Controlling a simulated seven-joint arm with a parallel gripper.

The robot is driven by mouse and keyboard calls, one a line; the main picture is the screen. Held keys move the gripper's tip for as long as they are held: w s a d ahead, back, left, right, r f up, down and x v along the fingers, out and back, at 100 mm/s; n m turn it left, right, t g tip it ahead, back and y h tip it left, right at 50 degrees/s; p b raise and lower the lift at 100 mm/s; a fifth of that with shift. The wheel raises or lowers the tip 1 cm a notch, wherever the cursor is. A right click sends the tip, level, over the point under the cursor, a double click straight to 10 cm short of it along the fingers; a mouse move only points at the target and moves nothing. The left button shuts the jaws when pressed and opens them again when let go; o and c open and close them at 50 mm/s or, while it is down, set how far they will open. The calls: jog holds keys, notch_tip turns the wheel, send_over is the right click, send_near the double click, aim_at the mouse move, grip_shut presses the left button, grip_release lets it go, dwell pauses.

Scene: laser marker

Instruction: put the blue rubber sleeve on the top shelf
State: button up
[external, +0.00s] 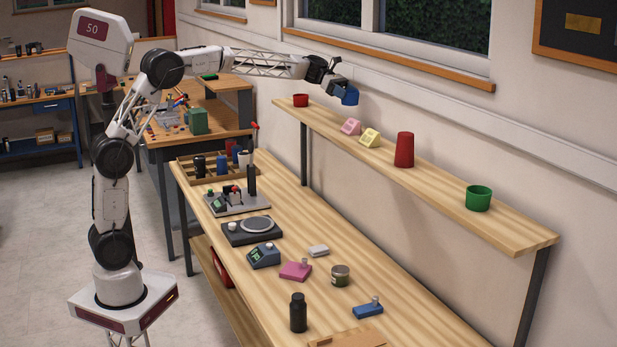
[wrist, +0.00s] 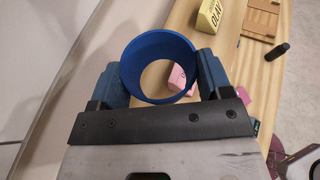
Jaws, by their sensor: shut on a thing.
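The blue rubber sleeve (external: 350,96) is an open ring, held in the air above the far left part of the top shelf (external: 530,235). My gripper (external: 342,88) is shut on it. In the wrist view the sleeve (wrist: 127,78) sits between the two fingers of my gripper (wrist: 160,80), and I see through its opening to the shelf and part of a pink block. The sleeve appears apart from the shelf surface.
On the shelf stand a red cup (external: 300,100), a pink block (external: 351,126), a yellow block (external: 370,138), a taller red cup (external: 404,150) and a green cup (external: 478,198). Bare shelf lies between them. The wall runs close behind. The workbench below holds several tools.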

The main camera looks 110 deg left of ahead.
jog(key=n+y, duration=0.2)
send_over(312, 113)
jog(key=shift+w+d+f+t, duration=0.1)
jog(key=shift+d+f+t, duration=0.1)
jog(key=shift+f, duration=0.2)
jog(key=shift+d+f+t, duration=0.1)
jog(key=shift+f+t, duration=0.1)
jog(key=shift+f, duration=0.15)
jog(key=shift+f, duration=2)
jog(key=shift+f, duration=0.15)
jog(key=shift+f, duration=1.85)
jog(key=shift+f, duration=0.1)
jog(key=o, duration=0.9)
